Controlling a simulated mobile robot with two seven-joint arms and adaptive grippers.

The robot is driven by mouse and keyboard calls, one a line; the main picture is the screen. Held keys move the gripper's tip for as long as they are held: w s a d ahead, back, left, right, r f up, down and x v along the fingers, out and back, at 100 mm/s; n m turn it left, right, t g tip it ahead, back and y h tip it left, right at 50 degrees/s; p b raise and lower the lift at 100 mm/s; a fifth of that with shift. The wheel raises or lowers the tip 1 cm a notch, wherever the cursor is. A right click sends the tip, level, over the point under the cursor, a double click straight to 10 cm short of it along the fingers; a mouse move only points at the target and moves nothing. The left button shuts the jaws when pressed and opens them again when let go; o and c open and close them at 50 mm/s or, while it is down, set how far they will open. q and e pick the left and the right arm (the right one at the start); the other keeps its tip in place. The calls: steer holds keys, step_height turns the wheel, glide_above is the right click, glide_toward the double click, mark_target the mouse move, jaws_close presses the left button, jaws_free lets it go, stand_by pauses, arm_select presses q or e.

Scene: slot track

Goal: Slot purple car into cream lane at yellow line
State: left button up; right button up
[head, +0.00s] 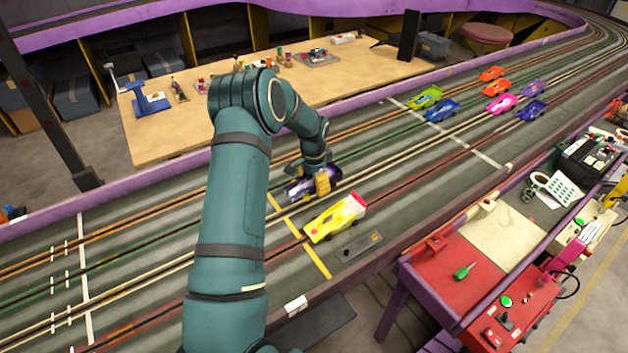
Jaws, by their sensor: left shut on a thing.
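The purple car (297,190) is in my left gripper (322,184), which is shut on it over the track. The gripper and my forearm hide part of the car. The car is close to the far end of the yellow line (316,258), which crosses the track. The cream lane (420,148) runs along the track near the car. I cannot tell whether the car touches the track or sits in the slot. My right gripper is not in view.
A yellow and white car (335,217) stands just right of the yellow line, close to the held car. Several other cars, including a blue one (441,110), stand farther up the track. A red-topped bench (450,268) is at the right.

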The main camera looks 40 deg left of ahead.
mark_target(314, 202)
arm_select(q)
steer(key=shift+f+b, duration=0.95)
steer(key=shift+f, duration=0.85)
steer(key=shift+f+b, duration=0.75)
steer(key=shift+f, duration=0.4)
steer(key=o, duration=1.3)
steer(key=shift+c, duration=0.2)
steer(key=shift+r, duration=0.1)
step_height(314, 202, up, 12)
steer(key=shift+s+f, duration=0.1)
steer(key=shift+s, duration=0.05)
